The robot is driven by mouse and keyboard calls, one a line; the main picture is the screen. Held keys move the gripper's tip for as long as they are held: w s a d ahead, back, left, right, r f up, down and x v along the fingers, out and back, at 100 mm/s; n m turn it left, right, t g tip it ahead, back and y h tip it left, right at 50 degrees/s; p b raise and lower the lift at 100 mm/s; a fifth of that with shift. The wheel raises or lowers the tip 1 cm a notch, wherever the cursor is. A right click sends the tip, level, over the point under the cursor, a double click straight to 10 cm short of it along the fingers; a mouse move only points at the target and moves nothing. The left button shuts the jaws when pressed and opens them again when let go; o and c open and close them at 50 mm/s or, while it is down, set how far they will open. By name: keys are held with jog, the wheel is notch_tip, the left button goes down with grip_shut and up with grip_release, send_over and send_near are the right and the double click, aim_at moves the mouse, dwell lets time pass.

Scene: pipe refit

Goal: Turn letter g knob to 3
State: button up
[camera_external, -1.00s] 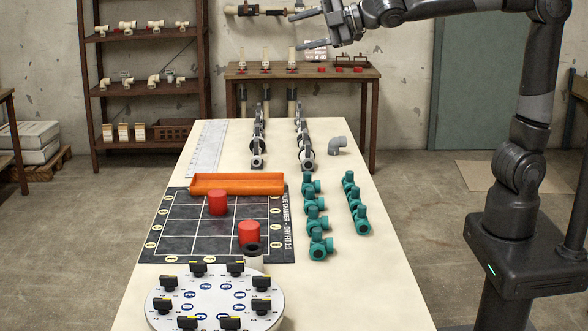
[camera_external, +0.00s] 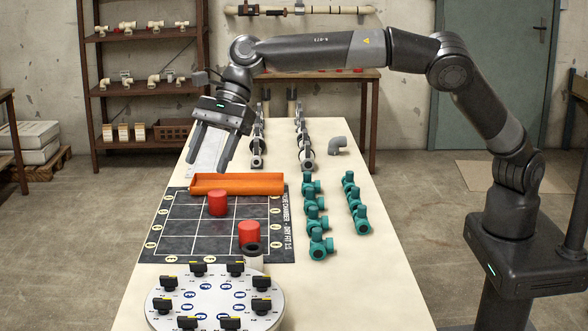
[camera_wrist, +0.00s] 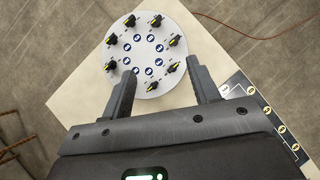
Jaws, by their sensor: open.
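A round white dial plate (camera_external: 214,300) lies at the near end of the table, with several black knobs (camera_external: 198,268) around its rim and blue round labels inside them. The labels are too small to read, so I cannot tell which knob is letter g. The plate (camera_wrist: 150,62) also shows in the wrist view, beyond the fingertips, with yellow marks on the knobs. My gripper (camera_external: 208,168) is open and empty. It hangs above the far left of the table, past the orange tray and well short of the plate.
An orange tray (camera_external: 237,184) lies at the far edge of a dark grid mat (camera_external: 180,222). Two red cylinders (camera_external: 217,203) stand on the mat, one by a pale pipe piece (camera_external: 254,258). Teal valves (camera_external: 320,243) stand to the right. The table's near right is bare.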

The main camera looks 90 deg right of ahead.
aim_at(235, 263)
jog(key=s+f+n+g+h, duration=0.1)
jog(key=f+n+h, duration=0.1)
jog(key=f, duration=0.5)
jog(key=s+a+f+n+g+h, duration=0.1)
jog(key=f+g+h, duration=0.1)
jog(key=f, duration=0.5)
jog(key=s+a+f+n+g+h, duration=0.1)
jog(key=f+n+h, duration=0.1)
jog(key=f, duration=0.6)
jog(key=shift+s+n, duration=0.3)
jog(key=shift+s, duration=0.1)
jog(key=shift+r, duration=0.1)
jog(key=shift+c, duration=0.4)
jog(key=c, duration=0.9)
